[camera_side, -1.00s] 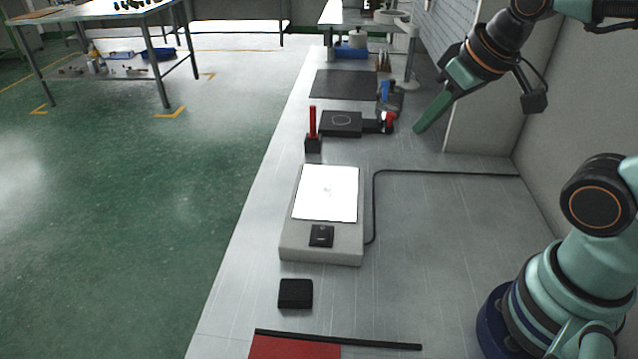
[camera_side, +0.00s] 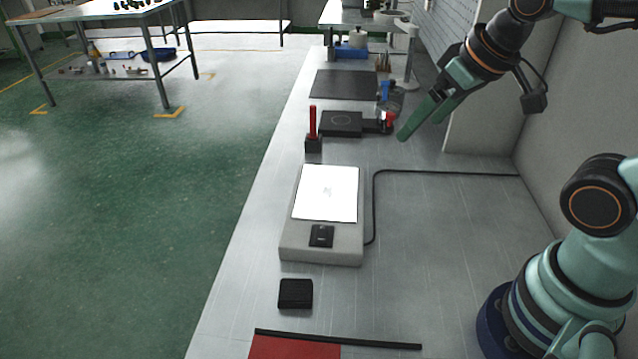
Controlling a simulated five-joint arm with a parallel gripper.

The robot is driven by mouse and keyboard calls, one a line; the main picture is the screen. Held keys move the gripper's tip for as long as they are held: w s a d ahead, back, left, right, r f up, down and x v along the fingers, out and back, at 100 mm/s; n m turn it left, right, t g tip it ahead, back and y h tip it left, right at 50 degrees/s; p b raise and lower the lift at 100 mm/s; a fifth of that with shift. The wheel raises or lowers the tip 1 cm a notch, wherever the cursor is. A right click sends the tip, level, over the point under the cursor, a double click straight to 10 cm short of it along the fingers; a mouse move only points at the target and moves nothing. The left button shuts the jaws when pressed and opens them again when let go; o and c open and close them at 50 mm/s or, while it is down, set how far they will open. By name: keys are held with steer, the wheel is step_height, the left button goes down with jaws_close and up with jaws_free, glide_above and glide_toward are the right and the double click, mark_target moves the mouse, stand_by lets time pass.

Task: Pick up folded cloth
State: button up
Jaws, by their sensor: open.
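No thing in view is clearly a folded cloth. A small black square pad (camera_side: 295,294) with a ribbed look lies flat on the bench in front of the light panel; I cannot tell whether it is cloth. A flat red piece (camera_side: 295,348) lies at the bottom edge, cut off by the frame, beside a thin black bar. My gripper (camera_side: 419,128) is open and empty, with its two green fingers apart. It hangs above the bench at the upper right, to the right of the black plate device and well away from the pad and the red piece.
A grey box with a lit white panel (camera_side: 327,193) stands mid-bench, its black cable (camera_side: 440,172) running right to the wall. Behind it are a red stick in a black holder (camera_side: 312,142), a black plate device (camera_side: 341,123) and a dark mat (camera_side: 344,84).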

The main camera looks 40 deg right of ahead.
steer(key=n+g, duration=0.6)
steer(key=n, duration=0.4)
glide_above(295, 288)
step_height(295, 288, down, 12)
steer(key=f, duration=0.7)
steer(key=shift+s+d, duration=0.25)
steer(key=shift+d, duration=0.05)
steer(key=shift+w+a+f, duration=0.1)
steer(key=shift+a+f, duration=0.1)
steer(key=shift+f, duration=1.1)
steer(key=shift+w+a+f, duration=0.1)
steer(key=shift+a+f, duration=0.05)
steer(key=shift+f, duration=1.1)
steer(key=c, duration=1.4)
steer(key=shift+c, duration=0.2)
steer(key=shift+r, duration=0.15)
